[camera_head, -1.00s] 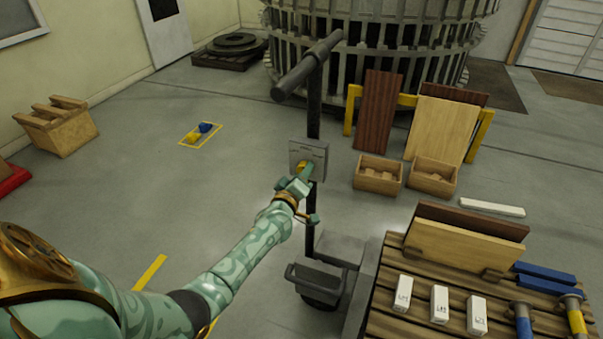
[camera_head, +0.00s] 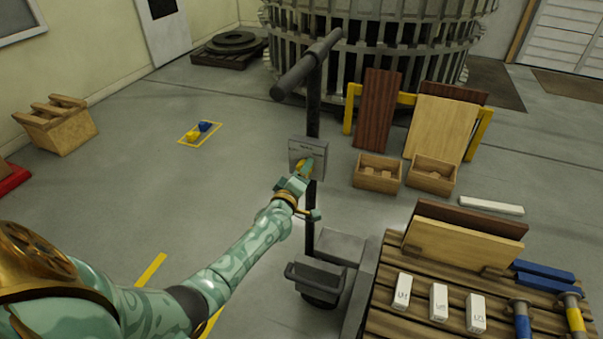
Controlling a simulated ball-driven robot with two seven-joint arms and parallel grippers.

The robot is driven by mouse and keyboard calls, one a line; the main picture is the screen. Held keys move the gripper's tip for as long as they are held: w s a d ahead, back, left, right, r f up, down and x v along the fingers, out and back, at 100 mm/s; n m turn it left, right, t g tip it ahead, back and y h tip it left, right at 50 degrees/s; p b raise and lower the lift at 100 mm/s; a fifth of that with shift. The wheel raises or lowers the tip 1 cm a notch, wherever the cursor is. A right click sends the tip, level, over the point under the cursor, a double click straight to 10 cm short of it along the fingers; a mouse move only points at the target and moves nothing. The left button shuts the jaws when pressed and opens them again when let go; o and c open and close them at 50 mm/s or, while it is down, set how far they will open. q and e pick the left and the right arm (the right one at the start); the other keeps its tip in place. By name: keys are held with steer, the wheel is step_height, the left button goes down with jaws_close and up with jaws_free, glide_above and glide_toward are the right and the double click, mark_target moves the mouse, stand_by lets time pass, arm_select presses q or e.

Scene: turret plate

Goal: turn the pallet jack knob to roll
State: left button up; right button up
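The pallet jack's black post and handle bar (camera_head: 308,64) stand upright in the middle of the view. A small grey label plate (camera_head: 299,150) is mounted on the post. The yellow knob (camera_head: 309,164) sits on the plate and is partly hidden by my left gripper. My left gripper (camera_head: 302,174) reaches in from the lower left with its fingertips at the knob. The fingers appear to be around the knob, but their gap is too small to make out. The plate's lettering is too small to read. My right gripper is not in view.
A wooden pallet (camera_head: 390,312) with upright boards, white blocks and coloured cylinders is at the lower right. Two wooden boxes (camera_head: 377,183) stand on the floor to the right. The floor left of the post is mostly clear.

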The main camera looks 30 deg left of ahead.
arm_select(q)
steer(key=p+v, duration=0.5)
steer(key=v, duration=1.1)
steer(key=shift+s, duration=0.15)
steer(key=shift+f, duration=0.1)
